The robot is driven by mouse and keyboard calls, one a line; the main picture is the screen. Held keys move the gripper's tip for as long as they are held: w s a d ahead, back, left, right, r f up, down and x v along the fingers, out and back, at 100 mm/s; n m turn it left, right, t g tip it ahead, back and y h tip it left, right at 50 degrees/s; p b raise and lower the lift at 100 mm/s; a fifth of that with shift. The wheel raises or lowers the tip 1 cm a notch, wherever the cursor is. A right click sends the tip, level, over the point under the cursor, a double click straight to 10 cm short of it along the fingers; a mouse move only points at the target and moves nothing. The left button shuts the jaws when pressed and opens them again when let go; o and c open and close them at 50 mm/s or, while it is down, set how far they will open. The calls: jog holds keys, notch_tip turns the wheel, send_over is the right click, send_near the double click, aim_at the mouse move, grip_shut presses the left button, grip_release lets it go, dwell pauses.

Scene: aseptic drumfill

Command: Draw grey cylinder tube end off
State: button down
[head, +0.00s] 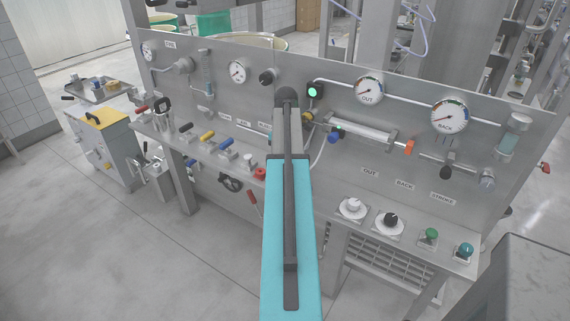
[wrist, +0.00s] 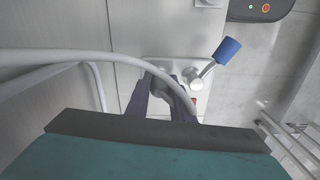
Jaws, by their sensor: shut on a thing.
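In the wrist view my gripper (wrist: 166,92) has its two dark fingers close around the end of a grey tube (wrist: 60,62). The tube comes in from the left and curves down between or over the fingers; the exact contact is partly hidden. In the head view my own arm covers the gripper. A pale tube (head: 319,152) hangs in a curve beside my arm, below the left end of a horizontal glass-like cylinder (head: 362,128) on the panel. I cannot tell whether the tube end is still seated on a fitting.
A blue-handled lever (wrist: 227,50) stands just right of the fingers. A second pale tube (wrist: 99,84) runs beside the held one. The steel panel (head: 215,110) carries gauges, including one marked OUT (head: 369,89). The ledge below holds knobs and coloured valve handles (head: 207,136).

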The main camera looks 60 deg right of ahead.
jog(key=shift+r+p, duration=0.45)
jog(key=shift+r, duration=0.15)
dwell(0.6)
jog(key=shift+r+p, duration=1.4)
jog(key=shift+r, duration=0.6)
jog(key=shift+w+a, duration=0.1)
jog(key=shift+w, duration=0.05)
